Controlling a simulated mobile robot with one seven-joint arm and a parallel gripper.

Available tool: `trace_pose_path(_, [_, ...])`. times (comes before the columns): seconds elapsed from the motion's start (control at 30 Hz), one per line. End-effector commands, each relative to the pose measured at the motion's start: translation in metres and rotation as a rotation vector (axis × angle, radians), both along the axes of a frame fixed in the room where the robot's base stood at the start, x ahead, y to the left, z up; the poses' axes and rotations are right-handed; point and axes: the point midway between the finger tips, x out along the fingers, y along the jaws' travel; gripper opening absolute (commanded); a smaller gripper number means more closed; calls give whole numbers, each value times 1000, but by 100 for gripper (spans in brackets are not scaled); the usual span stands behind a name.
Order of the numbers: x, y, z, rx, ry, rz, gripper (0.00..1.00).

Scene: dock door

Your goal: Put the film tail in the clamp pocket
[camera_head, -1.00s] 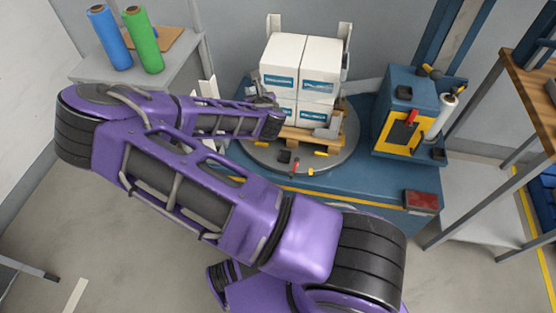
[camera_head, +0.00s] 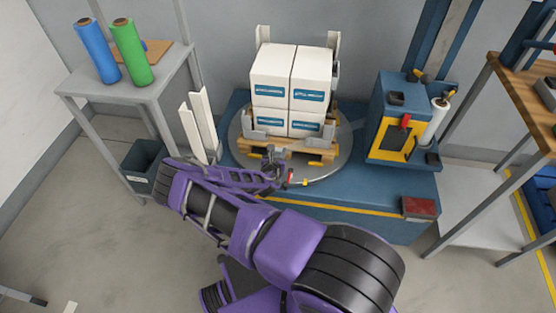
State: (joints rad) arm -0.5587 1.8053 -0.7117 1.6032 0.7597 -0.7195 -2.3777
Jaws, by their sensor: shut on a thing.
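My gripper (camera_head: 272,158) is at the front edge of the turntable, just in front of the loaded pallet. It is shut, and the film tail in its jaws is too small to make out. A faint, see-through strip of film (camera_head: 348,128) runs from the white film roll (camera_head: 434,122) on the right towards the pallet's front. The clamp with its red lever (camera_head: 290,177) is right beside my gripper on the turntable rim. My gripper and wrist hide most of the clamp and its pocket, so I cannot tell whether the tail is inside.
White boxes (camera_head: 290,75) stand stacked on a wooden pallet (camera_head: 300,146) on the round turntable (camera_head: 340,158). The blue film carriage (camera_head: 400,105) stands right. A grey table (camera_head: 150,72) with blue and green rolls is left, a dark bin (camera_head: 141,165) below it.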

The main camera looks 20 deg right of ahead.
Motion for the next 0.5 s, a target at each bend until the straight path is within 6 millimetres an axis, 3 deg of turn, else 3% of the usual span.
trace_pose_path(0.3, [0, 0, -38, 0, 0, 1, 0])
trace_pose_path(0.5, [0, 0, -37, 0, 0, 1, 0])
